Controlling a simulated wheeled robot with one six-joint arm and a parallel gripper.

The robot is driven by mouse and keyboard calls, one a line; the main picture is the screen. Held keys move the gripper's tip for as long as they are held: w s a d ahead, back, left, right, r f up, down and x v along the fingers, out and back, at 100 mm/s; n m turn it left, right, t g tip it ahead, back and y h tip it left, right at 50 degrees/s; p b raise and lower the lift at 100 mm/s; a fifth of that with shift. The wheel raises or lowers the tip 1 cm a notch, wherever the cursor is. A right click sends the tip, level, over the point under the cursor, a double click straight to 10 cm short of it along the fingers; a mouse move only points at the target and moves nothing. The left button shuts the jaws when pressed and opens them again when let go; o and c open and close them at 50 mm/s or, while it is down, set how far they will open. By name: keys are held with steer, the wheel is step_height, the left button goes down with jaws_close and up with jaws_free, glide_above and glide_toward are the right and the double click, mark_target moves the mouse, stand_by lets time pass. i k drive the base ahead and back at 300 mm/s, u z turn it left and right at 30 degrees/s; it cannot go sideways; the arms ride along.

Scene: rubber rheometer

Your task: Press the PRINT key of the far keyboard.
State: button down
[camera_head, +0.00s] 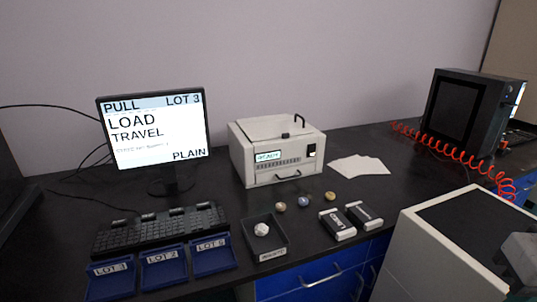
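A black keyboard (150,233) lies on the dark bench at the left, below the monitor. Its key labels are too small to read, so I cannot pick out a PRINT key on it. At the far right edge, beyond the black tower (462,112), part of a lit screen (520,94) shows. A dark, low shape (517,138) below it may be a second keyboard, but it is mostly hidden and cut off. My gripper's fingers do not show in this view.
Three blue LOT trays (163,266) line the front of the left keyboard. A dark tray (278,232) holds a pale lump. A white instrument (279,150), small balls, two labelled boxes and white sheets (358,167) stand mid-bench. A red coiled cable (448,151) runs before the tower.

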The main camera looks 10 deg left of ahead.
mark_target(206, 204)
steer(key=u, duration=1.45)
